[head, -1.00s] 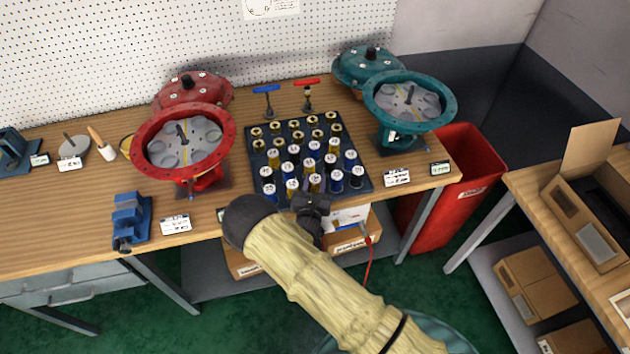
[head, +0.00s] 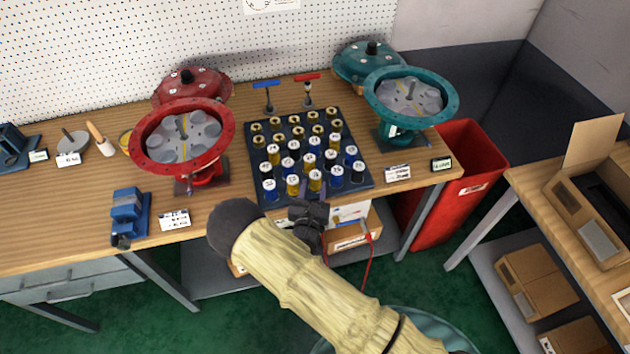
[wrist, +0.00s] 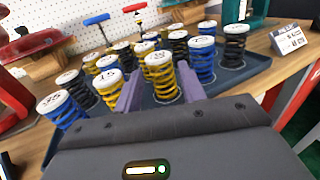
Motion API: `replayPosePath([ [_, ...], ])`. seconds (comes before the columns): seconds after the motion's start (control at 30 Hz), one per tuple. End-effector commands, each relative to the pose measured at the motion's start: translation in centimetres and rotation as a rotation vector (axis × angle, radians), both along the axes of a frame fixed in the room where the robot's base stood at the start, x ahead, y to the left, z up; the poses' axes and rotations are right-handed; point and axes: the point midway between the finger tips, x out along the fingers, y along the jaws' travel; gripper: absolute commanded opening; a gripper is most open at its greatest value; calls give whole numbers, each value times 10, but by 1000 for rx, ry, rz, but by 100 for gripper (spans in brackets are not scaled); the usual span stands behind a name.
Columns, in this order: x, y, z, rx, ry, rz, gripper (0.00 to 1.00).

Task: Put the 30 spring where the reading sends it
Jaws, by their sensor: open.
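A dark tray (head: 362,182) on the bench holds rows of springs with white numbered caps, some blue, some yellow, some black. I cannot tell which is the 30 spring, as the cap numbers are too small or blurred. My gripper (head: 316,190) is at the tray's front edge. In the wrist view its purple fingers (wrist: 160,90) are open, on either side of a yellow spring (wrist: 162,80) standing upright. I cannot tell whether they touch it. A red housing (head: 183,140) stands open at left and a teal housing (head: 410,97) stands open at right.
A blue vise-like block (head: 128,212) and a label card (head: 174,220) lie at the front left. Blue (head: 266,86) and red (head: 307,78) T-handles stand behind the tray. A small display (head: 441,165) sits by the right edge, above a red bin (head: 465,190).

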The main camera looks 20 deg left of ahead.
Motion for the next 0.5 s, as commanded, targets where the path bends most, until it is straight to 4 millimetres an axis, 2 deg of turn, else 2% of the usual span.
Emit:
replayPosePath([
  [0.1,-26,-3,-3,-1,2,3,40],
  [0.3,-61,-9,-2,-1,1,2,40],
  [0.5,-76,-12,0,1,0,0,40],
])
